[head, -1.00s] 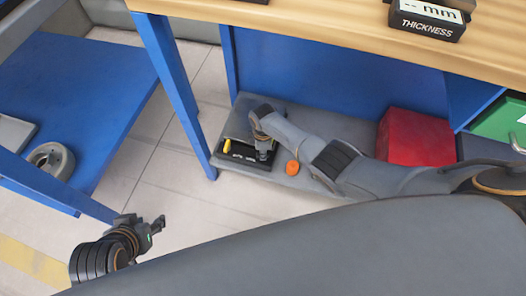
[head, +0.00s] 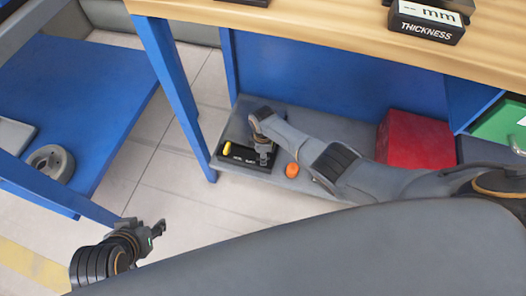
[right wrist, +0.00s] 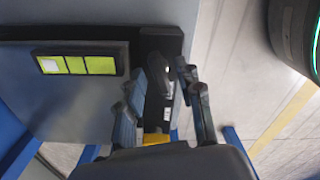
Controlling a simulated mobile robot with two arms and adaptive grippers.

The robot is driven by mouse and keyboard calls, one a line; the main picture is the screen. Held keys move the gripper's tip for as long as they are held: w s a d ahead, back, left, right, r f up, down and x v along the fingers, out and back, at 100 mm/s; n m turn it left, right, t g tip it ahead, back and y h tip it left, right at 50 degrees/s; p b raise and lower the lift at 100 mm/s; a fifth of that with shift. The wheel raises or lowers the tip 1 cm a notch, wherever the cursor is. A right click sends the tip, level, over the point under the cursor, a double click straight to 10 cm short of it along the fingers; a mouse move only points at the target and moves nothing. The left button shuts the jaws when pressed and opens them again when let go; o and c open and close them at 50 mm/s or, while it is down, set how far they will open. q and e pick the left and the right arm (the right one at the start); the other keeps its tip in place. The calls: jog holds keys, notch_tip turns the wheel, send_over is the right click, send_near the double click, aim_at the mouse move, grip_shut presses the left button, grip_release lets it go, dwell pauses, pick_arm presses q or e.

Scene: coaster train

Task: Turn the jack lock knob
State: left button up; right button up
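A black device (head: 238,155) with white lettering and a yellow part (head: 227,148) lies on the grey lower shelf under the bench. In the right wrist view its black body (right wrist: 160,70) lies ahead of and between my fingers, with a yellow part (right wrist: 155,138) close to the gripper. I cannot tell which part is the jack lock knob. My right gripper (head: 264,158) is down at this device; in the right wrist view its fingers (right wrist: 160,98) are apart, with contact unclear. My left gripper (head: 160,228) hangs over the floor, away from the device; its fingertips are too small to read.
An orange round piece (head: 292,170) lies beside my right gripper. A red box (head: 412,140) and a green bin (head: 500,122) are to the right. A blue bench leg (head: 175,90) stands left of the shelf. A thickness gauge (head: 425,24) sits on the wooden top.

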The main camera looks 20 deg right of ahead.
notch_tip(320, 180, up, 12)
dwell(0.6)
dwell(0.5)
